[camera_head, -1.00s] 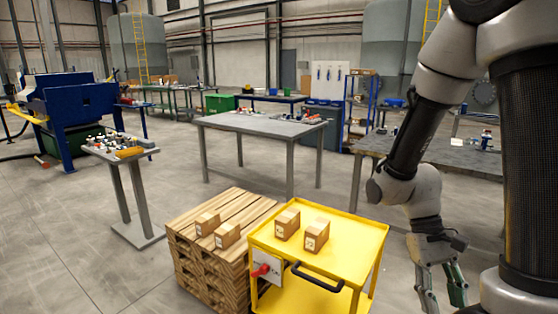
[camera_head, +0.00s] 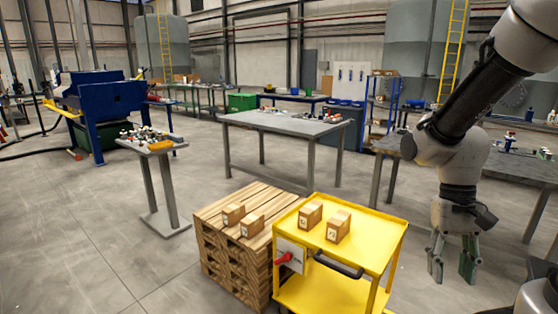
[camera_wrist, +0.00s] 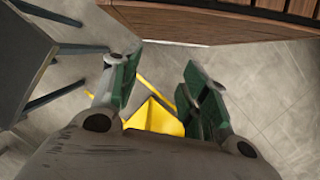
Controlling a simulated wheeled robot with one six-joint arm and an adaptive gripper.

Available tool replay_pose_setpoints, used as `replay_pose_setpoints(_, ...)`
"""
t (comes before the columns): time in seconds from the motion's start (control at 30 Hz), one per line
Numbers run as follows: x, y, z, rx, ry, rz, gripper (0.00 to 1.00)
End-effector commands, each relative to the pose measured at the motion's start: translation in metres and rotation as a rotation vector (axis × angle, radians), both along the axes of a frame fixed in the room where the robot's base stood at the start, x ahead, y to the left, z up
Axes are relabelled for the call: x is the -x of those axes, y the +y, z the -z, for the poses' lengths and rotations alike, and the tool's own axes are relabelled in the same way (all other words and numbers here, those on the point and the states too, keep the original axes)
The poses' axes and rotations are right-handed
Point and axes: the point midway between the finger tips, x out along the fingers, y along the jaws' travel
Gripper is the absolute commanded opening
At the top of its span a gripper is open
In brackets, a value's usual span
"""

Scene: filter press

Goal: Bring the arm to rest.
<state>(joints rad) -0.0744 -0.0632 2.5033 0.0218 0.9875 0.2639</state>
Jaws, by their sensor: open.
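My gripper (camera_head: 453,262) hangs fingers-down at the right of the head view, to the right of the yellow cart (camera_head: 385,238). Its two green-padded fingers are apart with nothing between them. In the wrist view my gripper (camera_wrist: 160,92) also shows open and empty, with a yellow piece (camera_wrist: 155,118) visible beyond the fingers over the grey floor. My arm comes down from the upper right, bent at the elbow.
The yellow cart carries two small cartons (camera_head: 324,222). A wooden pallet stack (camera_head: 215,225) with two more cartons stands left of it. Grey tables (camera_head: 285,122) stand behind, and a pedestal stand (camera_head: 163,195) is at left. Floor at the left front is clear.

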Motion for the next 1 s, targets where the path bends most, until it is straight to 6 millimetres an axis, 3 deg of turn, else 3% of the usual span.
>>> replay_pose_setpoints(0.27,-0.01,-0.002,-0.016,-0.006,-0.076,0.007,0.45)
replay_pose_setpoints(0.4,-0.008,-0.003,-0.02,-0.028,-0.098,-0.096,0.45)
replay_pose_setpoints(0.8,0.012,-0.016,-0.108,-0.014,-0.524,-0.225,0.45)
replay_pose_setpoints(1.0,0.022,-0.02,-0.132,0.002,-0.646,-0.21,0.45)
